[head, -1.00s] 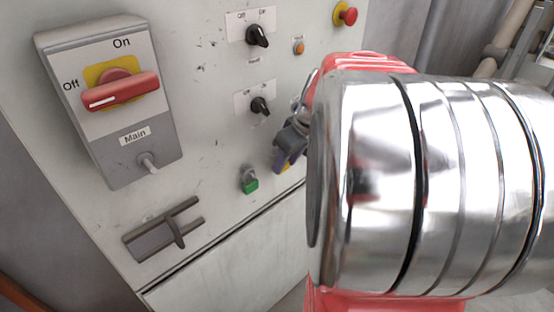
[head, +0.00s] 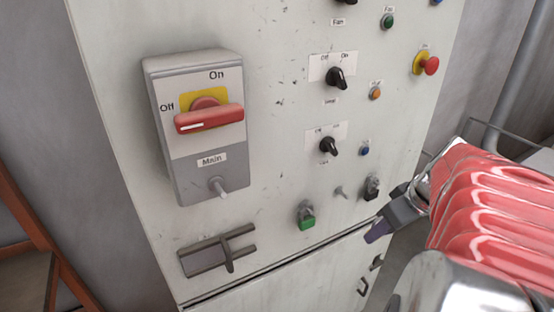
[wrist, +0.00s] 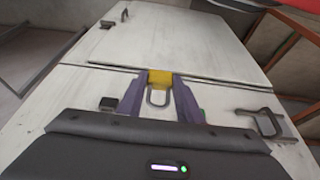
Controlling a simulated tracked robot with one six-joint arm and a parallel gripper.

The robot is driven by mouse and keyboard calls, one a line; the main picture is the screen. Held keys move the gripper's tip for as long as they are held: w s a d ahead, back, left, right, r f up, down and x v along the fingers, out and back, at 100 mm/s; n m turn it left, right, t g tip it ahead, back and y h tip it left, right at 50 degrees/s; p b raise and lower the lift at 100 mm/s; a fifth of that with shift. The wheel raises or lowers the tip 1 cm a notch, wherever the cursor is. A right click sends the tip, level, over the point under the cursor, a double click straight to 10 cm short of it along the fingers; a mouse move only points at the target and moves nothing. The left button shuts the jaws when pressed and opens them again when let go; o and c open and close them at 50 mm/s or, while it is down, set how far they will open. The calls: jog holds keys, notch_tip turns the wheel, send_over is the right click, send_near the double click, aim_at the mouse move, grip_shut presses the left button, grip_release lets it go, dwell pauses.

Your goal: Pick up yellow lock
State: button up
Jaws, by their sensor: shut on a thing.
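The yellow lock (wrist: 160,77) sits between the two purple fingertips of my gripper (wrist: 159,98) in the wrist view, its grey shackle (wrist: 158,97) pointing back toward the gripper body. My gripper is shut on it. In the head view my gripper (head: 377,232) is at the right, in front of the cabinet's lower part, and the yellow lock cannot be made out there. The cabinet face shows behind the lock in the wrist view.
A green lock (head: 306,220) and a black lock (head: 372,187) hang on the cabinet (head: 275,200), with a bare peg (head: 341,192) between them. The main switch box (head: 200,130) and the dark latch (head: 217,253) stick out at the left. Knobs and buttons sit above.

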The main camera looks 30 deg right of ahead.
jog(key=s, duration=0.6)
jog(key=shift+d, duration=0.1)
dwell(0.8)
